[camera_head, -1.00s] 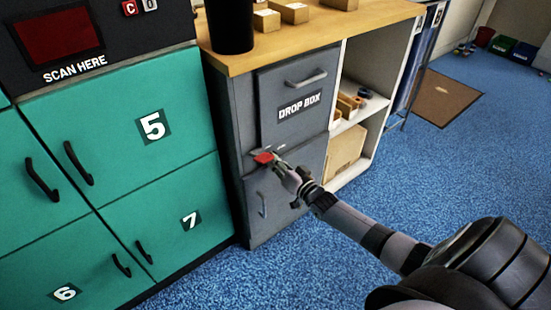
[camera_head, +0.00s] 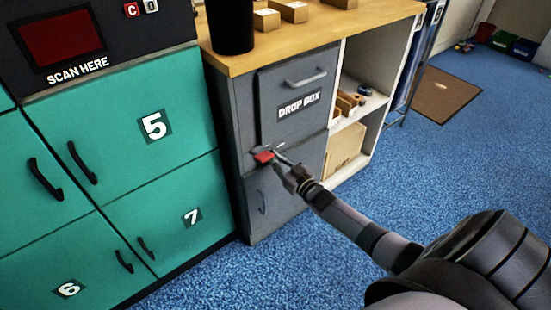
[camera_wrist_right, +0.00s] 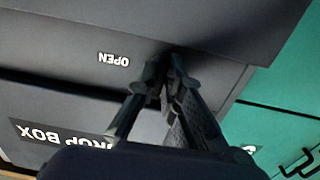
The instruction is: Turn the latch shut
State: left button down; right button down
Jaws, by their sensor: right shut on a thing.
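The grey drop box cabinet (camera_head: 238,110) stands beside the green lockers, with an upper door (camera_head: 275,82) and a lower door (camera_head: 285,195), both looking closed. The latch (camera_head: 263,156), with a red end, sits between the two doors near their left edge. My right gripper (camera_head: 277,158) is at the latch and shut on it. In the right wrist view the fingers of my right gripper (camera_wrist_right: 168,62) come close together against the grey front, and they hide most of what they hold. A white "OPEN" label (camera_wrist_right: 113,59) is beside them. My left gripper is not in view.
Green lockers (camera_head: 115,165) with black handles stand at left. A wooden counter (camera_head: 300,40) above carries small boxes and a black cylinder (camera_head: 231,25). Open shelves (camera_head: 352,125) are at right. Blue carpet (camera_head: 450,160) is clear in front.

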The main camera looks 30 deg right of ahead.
dwell(0.3)
jog(key=c, duration=1.9)
grip_release()
jog(key=shift+c, duration=0.2)
jog(key=shift+o, duration=1.1)
jog(key=s+d, duration=0.1)
jog(key=s, duration=1.1)
